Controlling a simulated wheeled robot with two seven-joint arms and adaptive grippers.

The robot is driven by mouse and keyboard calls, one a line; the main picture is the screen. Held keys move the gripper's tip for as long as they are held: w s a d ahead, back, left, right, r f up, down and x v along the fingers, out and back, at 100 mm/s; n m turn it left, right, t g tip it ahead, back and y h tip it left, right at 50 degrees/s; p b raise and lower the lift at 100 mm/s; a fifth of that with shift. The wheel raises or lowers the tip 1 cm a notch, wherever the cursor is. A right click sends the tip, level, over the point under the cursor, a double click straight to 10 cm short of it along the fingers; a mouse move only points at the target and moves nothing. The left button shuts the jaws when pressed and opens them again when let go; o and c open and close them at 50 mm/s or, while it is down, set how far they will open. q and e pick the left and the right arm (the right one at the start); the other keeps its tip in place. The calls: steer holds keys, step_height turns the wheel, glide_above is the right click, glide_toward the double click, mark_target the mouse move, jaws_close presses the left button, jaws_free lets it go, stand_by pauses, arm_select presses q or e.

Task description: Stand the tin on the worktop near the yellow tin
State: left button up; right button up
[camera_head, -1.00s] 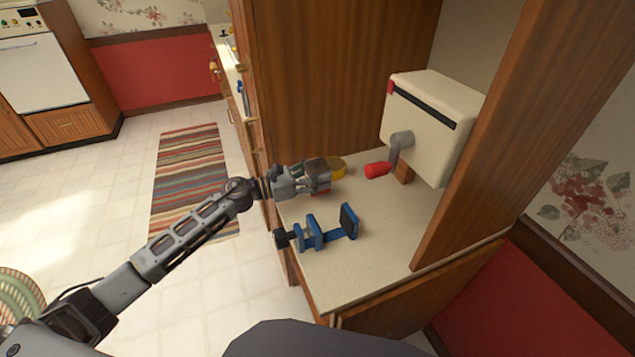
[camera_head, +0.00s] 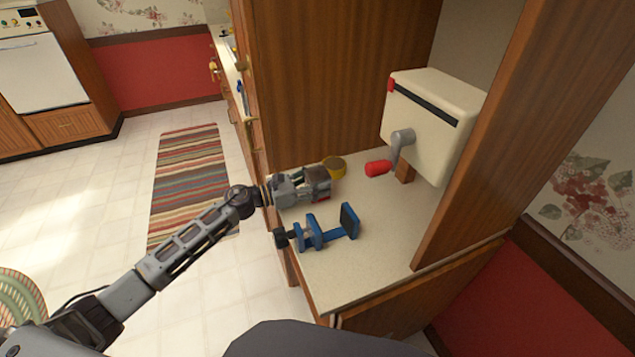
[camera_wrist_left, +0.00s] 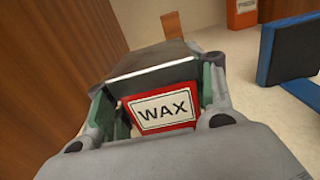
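The tin is red with a white label reading WAX, seen in the left wrist view (camera_wrist_left: 163,110) between the fingers of my left gripper. In the head view a little of its red (camera_head: 322,198) shows at the gripper's tip. My left gripper (camera_head: 318,184) is shut on it, low over the worktop (camera_head: 375,262); whether the tin touches the worktop is hidden. The yellow tin (camera_head: 335,168) stands on the worktop just beyond the gripper, close to its tip. My right gripper is out of view.
A blue clamp-like tool (camera_head: 320,232) lies on the worktop, nearer than the gripper. Wooden panels enclose the sides. The worktop's front right is clear.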

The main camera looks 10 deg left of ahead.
mark_target(308, 184)
arm_select(q)
steer(key=o, duration=0.4)
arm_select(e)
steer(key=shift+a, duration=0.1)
arm_select(q)
steer(key=shift+r, duration=0.1)
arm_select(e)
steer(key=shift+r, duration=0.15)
arm_select(q)
steer(key=shift+s+a, duration=0.25)
steer(key=shift+a, duration=0.15)
steer(key=shift+s+a, duration=0.25)
steer(key=shift+a, duration=0.1)
steer(key=v, duration=0.4)
steer(key=shift+b, duration=0.3)
steer(key=shift+v, duration=1.85)
steer(key=shift+s+a, duration=0.35)
steer(key=shift+a, duration=0.2)
steer(key=shift+s+a+b, duration=0.35)
steer(key=shift+a, duration=0.15)
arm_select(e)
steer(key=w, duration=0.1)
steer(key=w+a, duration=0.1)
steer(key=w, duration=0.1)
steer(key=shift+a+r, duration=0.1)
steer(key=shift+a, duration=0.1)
